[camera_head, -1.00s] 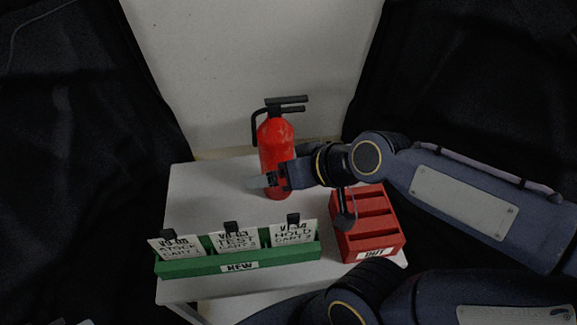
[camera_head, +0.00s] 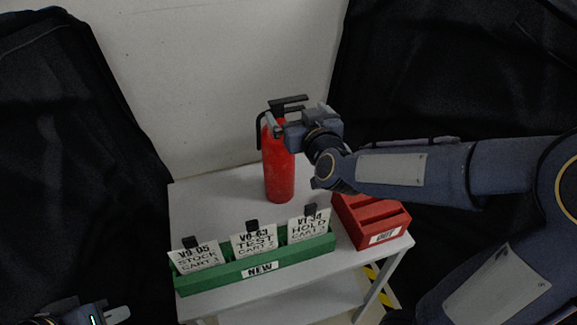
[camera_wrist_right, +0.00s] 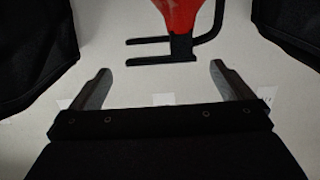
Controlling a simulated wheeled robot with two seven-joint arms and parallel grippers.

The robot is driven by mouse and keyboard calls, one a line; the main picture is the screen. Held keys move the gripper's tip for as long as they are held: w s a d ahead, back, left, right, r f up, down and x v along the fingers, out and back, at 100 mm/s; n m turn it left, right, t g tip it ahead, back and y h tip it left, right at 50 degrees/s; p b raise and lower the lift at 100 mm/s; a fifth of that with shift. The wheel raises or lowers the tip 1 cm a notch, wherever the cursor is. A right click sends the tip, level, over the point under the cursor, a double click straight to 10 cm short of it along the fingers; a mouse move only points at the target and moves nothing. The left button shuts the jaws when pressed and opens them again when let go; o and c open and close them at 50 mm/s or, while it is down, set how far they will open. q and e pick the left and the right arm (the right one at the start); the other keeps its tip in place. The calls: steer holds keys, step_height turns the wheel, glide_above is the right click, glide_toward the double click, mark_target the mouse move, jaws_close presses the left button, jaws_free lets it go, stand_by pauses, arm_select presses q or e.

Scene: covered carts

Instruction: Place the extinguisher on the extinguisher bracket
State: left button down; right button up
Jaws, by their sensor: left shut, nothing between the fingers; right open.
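The red extinguisher (camera_head: 279,172) with its black handle (camera_head: 287,103) and side hose stands upright on the white cart top. My right gripper (camera_head: 275,127) is open at the extinguisher's upper body, just below the handle. In the right wrist view, its two spread fingers (camera_wrist_right: 160,84) have empty space between them, and the extinguisher's black handle (camera_wrist_right: 182,46) and red body (camera_wrist_right: 178,14) lie beyond them. I cannot tell whether a finger touches it. My left gripper (camera_head: 118,314) is shut and empty at the bottom left, partly cut off. No extinguisher bracket is recognisable.
On the white cart (camera_head: 215,195), a green NEW rack (camera_head: 220,277) holds label cards at the front. A red slotted OUT box (camera_head: 378,236) stands at the right, under my right arm. Black covers flank the cart, with a pale wall behind.

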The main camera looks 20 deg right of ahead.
mark_target(288, 98)
steer(key=w, duration=0.3)
steer(key=w+f, duration=0.1)
steer(key=w, duration=0.3)
steer(key=shift+a+f+p, duration=0.15)
steer(key=shift+f+p, duration=0.05)
steer(key=shift+p, duration=0.15)
steer(key=shift+s, duration=0.1)
steer(key=c, duration=1.8)
steer(key=shift+r, duration=0.3)
steer(key=shift+c, duration=0.4)
